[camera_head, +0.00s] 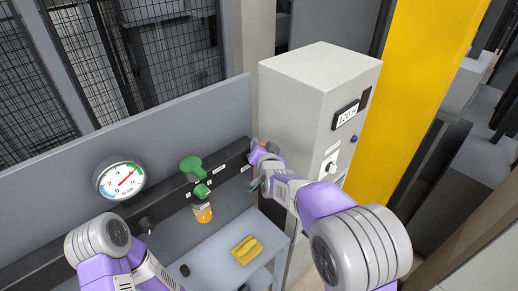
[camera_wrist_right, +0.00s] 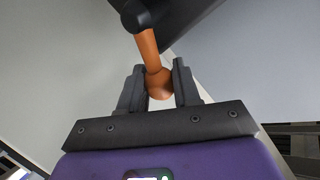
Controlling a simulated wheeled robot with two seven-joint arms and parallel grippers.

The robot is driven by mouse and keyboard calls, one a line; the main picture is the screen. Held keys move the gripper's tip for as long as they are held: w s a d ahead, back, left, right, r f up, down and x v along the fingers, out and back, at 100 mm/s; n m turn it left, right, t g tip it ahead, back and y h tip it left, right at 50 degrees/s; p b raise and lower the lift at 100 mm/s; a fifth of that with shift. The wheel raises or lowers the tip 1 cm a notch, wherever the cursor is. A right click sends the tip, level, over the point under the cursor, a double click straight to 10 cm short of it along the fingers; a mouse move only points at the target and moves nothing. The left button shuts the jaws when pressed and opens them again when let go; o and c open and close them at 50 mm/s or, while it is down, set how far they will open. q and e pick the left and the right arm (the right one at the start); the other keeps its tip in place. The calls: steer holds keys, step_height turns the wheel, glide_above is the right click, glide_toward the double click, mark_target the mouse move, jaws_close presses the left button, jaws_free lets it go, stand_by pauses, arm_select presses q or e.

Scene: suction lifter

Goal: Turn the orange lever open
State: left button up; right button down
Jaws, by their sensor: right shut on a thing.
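The orange lever (camera_wrist_right: 148,48) hangs from a dark round pivot in the right wrist view and ends in a round knob. My right gripper (camera_wrist_right: 160,86) is shut on that knob, with one dark finger on each side. In the head view my right gripper (camera_head: 262,149) is at the right end of the dark rail, beside the grey cabinet. Only a little orange of the lever shows there, and the gripper hides most of it. My left arm is at the lower left, and its gripper is not in view.
A dark rail (camera_head: 165,195) carries a green-handled valve (camera_head: 191,166) and a round gauge (camera_head: 121,180). A grey cabinet (camera_head: 300,95) stands close to my right gripper. A yellow object (camera_head: 247,250) lies on the grey shelf (camera_head: 215,258) below. A yellow column (camera_head: 410,90) is at the right.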

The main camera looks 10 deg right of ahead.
steer(key=shift+f, duration=0.1)
steer(key=c, duration=0.8)
jaws_free()
steer(key=shift+s, duration=0.1)
steer(key=v, duration=0.7)
steer(key=shift+s+r, duration=0.2)
